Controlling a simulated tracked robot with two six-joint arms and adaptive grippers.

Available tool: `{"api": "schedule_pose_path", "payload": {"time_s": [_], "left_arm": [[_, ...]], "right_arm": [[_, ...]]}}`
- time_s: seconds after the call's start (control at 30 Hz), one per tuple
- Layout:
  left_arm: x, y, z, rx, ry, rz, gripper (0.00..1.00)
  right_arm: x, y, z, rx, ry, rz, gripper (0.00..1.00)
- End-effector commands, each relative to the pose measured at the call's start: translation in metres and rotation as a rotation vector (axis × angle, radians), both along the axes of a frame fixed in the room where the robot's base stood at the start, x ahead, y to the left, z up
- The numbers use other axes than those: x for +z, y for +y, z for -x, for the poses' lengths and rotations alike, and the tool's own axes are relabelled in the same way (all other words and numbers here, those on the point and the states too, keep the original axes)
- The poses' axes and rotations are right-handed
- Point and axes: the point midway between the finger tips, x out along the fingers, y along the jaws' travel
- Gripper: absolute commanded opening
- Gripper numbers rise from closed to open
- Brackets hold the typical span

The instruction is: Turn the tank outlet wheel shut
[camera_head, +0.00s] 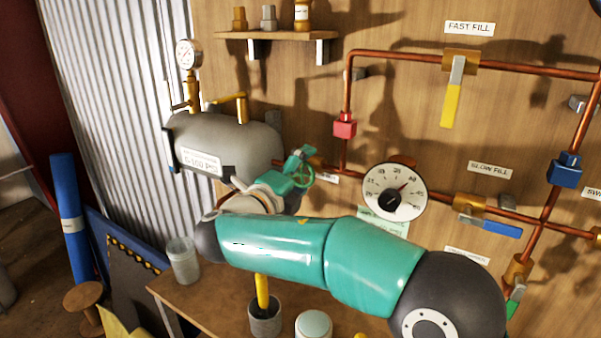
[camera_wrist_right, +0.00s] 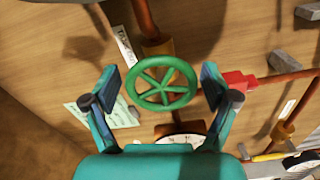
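The tank outlet wheel is a green spoked handwheel (camera_wrist_right: 164,84) on a brass valve body, and it lies between the two fingers of my right gripper (camera_wrist_right: 160,88) in the right wrist view. The fingers are spread on either side of the rim, with a gap visible on both sides. In the head view the wheel (camera_head: 302,176) shows small beside my right gripper (camera_head: 296,168), just right of the grey tank (camera_head: 235,142). My right arm hides part of the tank's lower side. My left gripper is not in view.
Copper pipes run over the wooden wall, with a yellow lever (camera_head: 451,104), a blue lever (camera_head: 490,226) and a round dial (camera_head: 395,192). A red fitting (camera_head: 344,125) is above the wheel. A bench (camera_head: 208,300) with cups stands below my right arm.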

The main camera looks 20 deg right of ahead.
Motion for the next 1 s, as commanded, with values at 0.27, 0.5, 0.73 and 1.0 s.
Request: {"api": "schedule_pose_path", "payload": {"time_s": [0.27,0.5,0.73,1.0], "left_arm": [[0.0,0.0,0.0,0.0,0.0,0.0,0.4],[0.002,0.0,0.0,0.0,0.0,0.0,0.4],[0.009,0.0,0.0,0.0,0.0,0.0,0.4],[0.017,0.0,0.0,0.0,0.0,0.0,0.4]], "right_arm": [[0.0,0.0,0.0,-0.001,0.001,-0.001,0.33],[-0.001,0.001,0.0,0.002,-0.011,-0.012,0.31],[0.0,0.001,0.0,0.001,-0.079,-0.066,0.31],[-0.002,0.0,0.0,-0.001,-0.23,-0.186,0.31]]}}
